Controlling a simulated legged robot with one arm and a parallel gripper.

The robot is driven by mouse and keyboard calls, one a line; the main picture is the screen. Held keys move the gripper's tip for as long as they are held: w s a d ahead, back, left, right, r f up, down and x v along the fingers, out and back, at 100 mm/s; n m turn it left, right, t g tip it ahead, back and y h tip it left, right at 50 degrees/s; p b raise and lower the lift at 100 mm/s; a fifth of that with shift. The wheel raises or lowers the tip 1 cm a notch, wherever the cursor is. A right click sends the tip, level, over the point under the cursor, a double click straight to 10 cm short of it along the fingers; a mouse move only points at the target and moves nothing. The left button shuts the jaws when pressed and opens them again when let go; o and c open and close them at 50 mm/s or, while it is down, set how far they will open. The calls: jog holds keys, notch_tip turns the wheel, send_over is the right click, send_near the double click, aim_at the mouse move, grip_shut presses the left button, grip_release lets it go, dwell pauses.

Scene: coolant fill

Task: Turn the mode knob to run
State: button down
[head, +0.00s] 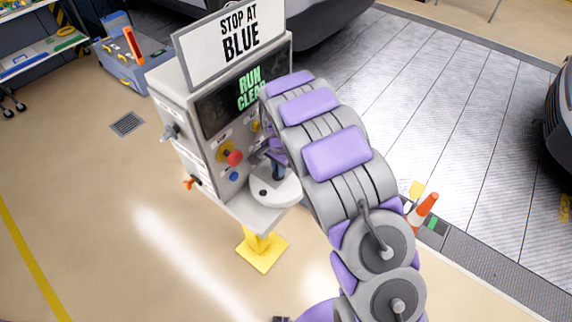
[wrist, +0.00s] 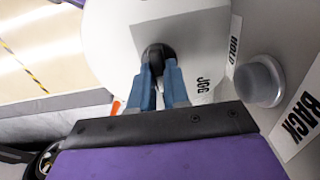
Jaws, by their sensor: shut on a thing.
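The control panel (head: 215,150) stands on a yellow post, and its screen (head: 243,92) reads "RUN CLEAR" in green, partly covered by my arm. In the wrist view a black knob (wrist: 158,51) sits on a pale round plate (wrist: 112,35). The labels "JOG" (wrist: 204,86) and "HOLD" (wrist: 236,40) lie to its right, which fits a mode knob. My gripper (wrist: 160,76) is shut on this knob, with a blue finger at each side. The knob's pointer direction cannot be made out. In the head view my arm hides much of the panel's right side.
A grey round button (wrist: 260,80) beside a "BACK" label (wrist: 300,118) is close to the right of my fingers. A red button (head: 234,158) and a blue button (head: 234,176) are on the panel. An orange cone (head: 426,208) stands right of my arm.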

jog(key=shift+s+f, duration=0.15)
jog(key=shift+s, duration=0.15)
jog(key=c, duration=1.5)
grip_release()
jog(key=o, duration=0.3)
jog(key=shift+s+a, duration=0.1)
jog(key=shift+a, duration=0.15)
jog(key=shift+o, duration=0.5)
jog(key=shift+w+a, duration=0.1)
jog(key=shift+w, duration=0.1)
jog(key=shift+d+r, duration=0.2)
jog(key=shift+r, duration=0.3)
notch_tip(320, 180, up, 16)
jog(key=p, duration=0.1)
jog(key=shift+w+a+r, duration=0.15)
jog(key=shift+a+r, duration=0.1)
